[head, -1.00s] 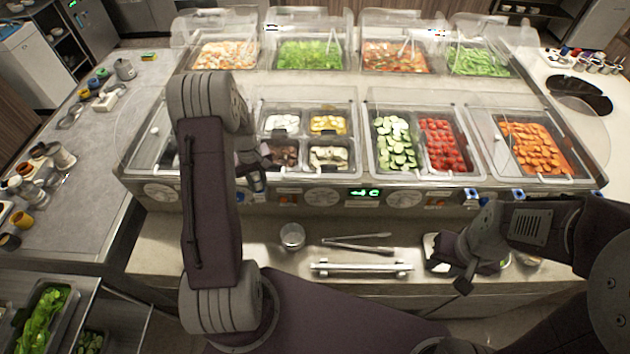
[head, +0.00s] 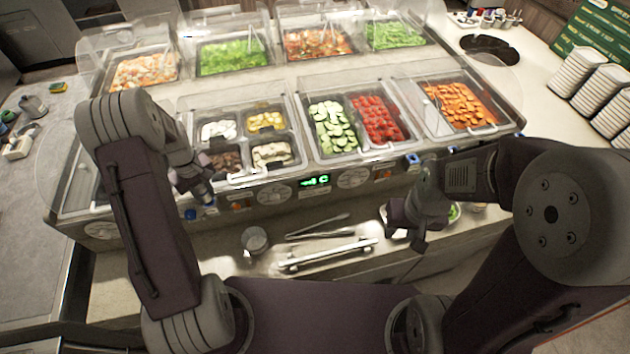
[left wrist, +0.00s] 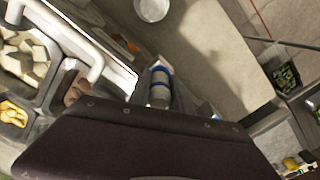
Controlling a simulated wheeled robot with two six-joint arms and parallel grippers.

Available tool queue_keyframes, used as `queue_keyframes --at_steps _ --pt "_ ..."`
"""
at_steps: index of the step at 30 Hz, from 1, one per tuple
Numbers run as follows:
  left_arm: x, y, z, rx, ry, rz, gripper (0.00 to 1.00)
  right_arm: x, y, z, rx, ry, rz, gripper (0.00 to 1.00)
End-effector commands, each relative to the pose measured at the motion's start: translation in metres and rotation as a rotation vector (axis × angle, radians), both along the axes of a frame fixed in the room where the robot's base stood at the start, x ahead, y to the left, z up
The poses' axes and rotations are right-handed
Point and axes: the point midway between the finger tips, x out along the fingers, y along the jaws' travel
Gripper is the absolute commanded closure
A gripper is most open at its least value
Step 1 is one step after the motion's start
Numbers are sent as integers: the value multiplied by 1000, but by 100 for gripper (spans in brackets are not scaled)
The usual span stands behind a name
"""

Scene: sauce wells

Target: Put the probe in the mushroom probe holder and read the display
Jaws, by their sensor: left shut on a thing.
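My left gripper (head: 196,188) is at the front of the salad bar, below the wells with brown and pale pieces. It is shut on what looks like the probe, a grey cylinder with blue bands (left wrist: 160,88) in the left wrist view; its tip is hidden. I cannot tell which is the mushroom one. The green lit display (head: 315,181) is on the panel; its characters are too blurred to read surely. My right gripper (head: 408,232) hangs over the counter's right part; its fingers are unclear.
A metal cup (head: 254,240), tongs (head: 318,228) and a metal bar handle (head: 330,255) are at the front ledge. Clear lids (head: 240,104) rise above the wells. Stacked plates (head: 600,90) stand on the right counter.

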Motion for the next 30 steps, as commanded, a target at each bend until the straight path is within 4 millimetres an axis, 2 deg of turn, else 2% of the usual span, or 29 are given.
queue_keyframes --at_steps 3,24,30 --pt "0 0 13 0 0 0 100 0 0 11 0 0 0 64" --pt "0 0 65 1 -1 0 100 0 0 53 0 0 0 64" --pt "0 0 72 0 0 0 100 0 0 59 0 0 0 64"
